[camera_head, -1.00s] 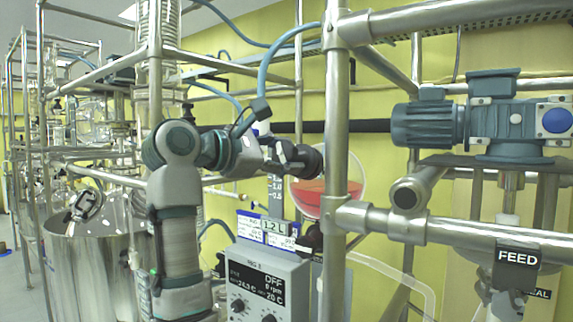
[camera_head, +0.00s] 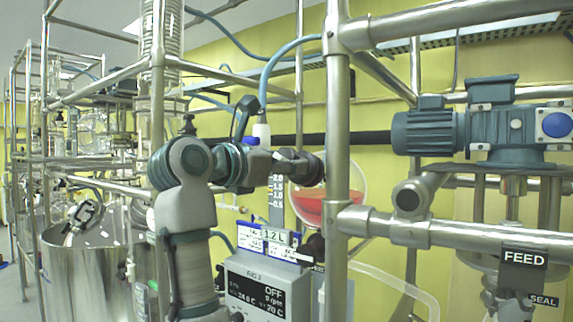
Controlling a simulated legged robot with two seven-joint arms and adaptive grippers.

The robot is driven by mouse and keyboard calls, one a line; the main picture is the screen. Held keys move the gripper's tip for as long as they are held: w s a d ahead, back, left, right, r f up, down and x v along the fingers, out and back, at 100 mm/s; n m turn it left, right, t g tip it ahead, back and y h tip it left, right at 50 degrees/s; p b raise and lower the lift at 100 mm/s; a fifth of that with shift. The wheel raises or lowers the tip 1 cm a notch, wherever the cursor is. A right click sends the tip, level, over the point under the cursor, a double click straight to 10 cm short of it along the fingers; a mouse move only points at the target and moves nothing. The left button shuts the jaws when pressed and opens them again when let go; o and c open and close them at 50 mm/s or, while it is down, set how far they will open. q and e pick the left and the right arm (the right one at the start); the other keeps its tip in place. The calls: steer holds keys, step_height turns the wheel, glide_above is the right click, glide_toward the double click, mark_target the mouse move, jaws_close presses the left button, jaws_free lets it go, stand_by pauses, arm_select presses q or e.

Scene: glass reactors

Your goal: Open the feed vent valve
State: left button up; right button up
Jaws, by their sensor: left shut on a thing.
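A round glass vessel with red liquid (camera_head: 312,208) stands behind a steel upright in the middle of the head view. My left gripper (camera_head: 312,166) is at the upper left of this vessel, with its dark fingers close together beside the upright. It is shut on a small part that its fingers hide, apparently the feed vent valve. I cannot make out the valve's handle or its position. My right gripper is not in view.
Steel uprights and rails (camera_head: 338,120) frame the reach closely. A control box (camera_head: 265,285) reading OFF is below the gripper. A blue-grey motor (camera_head: 500,130) and a FEED label (camera_head: 524,258) are at right. A blue hose (camera_head: 275,70) arches above.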

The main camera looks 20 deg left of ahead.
arm_select(q)
steer(key=shift+w+f, duration=0.15)
steer(key=shift+f, duration=0.1)
steer(key=o, duration=1.2)
steer(key=shift+r, duration=0.1)
steer(key=shift+c, duration=0.2)
steer(key=shift+s+a+r, duration=0.15)
steer(key=shift+s, duration=0.25)
steer(key=v, duration=1.1)
steer(key=shift+a, duration=0.1)
